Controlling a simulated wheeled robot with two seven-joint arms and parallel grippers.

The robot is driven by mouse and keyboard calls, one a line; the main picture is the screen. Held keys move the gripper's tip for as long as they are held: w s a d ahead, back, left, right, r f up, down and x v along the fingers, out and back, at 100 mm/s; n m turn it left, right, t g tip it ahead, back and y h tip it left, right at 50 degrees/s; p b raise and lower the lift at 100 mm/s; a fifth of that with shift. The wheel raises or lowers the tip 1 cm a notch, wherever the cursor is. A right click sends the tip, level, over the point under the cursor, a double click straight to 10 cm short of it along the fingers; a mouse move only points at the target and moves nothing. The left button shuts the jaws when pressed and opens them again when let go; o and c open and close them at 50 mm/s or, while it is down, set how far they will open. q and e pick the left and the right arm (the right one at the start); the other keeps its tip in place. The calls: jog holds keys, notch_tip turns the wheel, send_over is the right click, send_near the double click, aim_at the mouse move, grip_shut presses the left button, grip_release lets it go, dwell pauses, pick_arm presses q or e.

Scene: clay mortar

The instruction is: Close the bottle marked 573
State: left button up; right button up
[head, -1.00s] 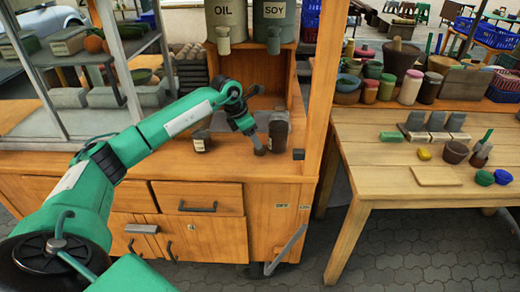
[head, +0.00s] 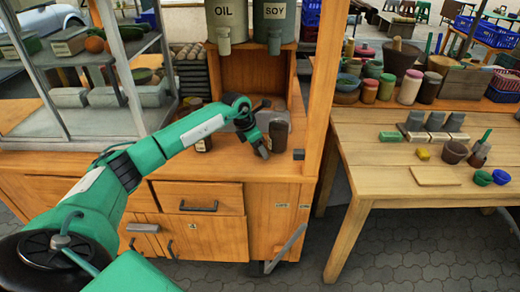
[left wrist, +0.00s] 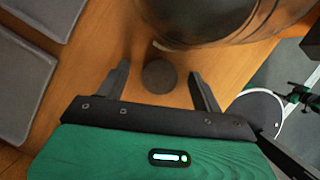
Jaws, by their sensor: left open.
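My left gripper (head: 264,152) is over the front of the wooden counter. In the left wrist view its two fingers (left wrist: 161,88) are spread, with a small dark round disc (left wrist: 159,76), like a cap, between them; I cannot tell whether they touch it. A dark see-through container (head: 279,133) stands just behind the gripper; it also shows large at the top of the wrist view (left wrist: 205,22). A dark brown bottle (head: 203,144) with a pale label stands left of it, partly hidden by my arm. No number is readable. My right gripper is out of view.
The OIL dispenser (head: 221,22) and SOY dispenser (head: 274,22) hang above the counter. An orange post (head: 322,100) rises right of the gripper. A small dark block (head: 298,154) sits at the counter's front edge. A wooden table (head: 400,155) stands to the right.

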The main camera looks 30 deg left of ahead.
pick_arm(q)
jog(key=c, duration=1.1)
jog(key=shift+o, duration=0.2)
jog(key=shift+r, duration=0.55)
notch_tip(320, 180, up, 19)
jog(key=b, duration=0.1)
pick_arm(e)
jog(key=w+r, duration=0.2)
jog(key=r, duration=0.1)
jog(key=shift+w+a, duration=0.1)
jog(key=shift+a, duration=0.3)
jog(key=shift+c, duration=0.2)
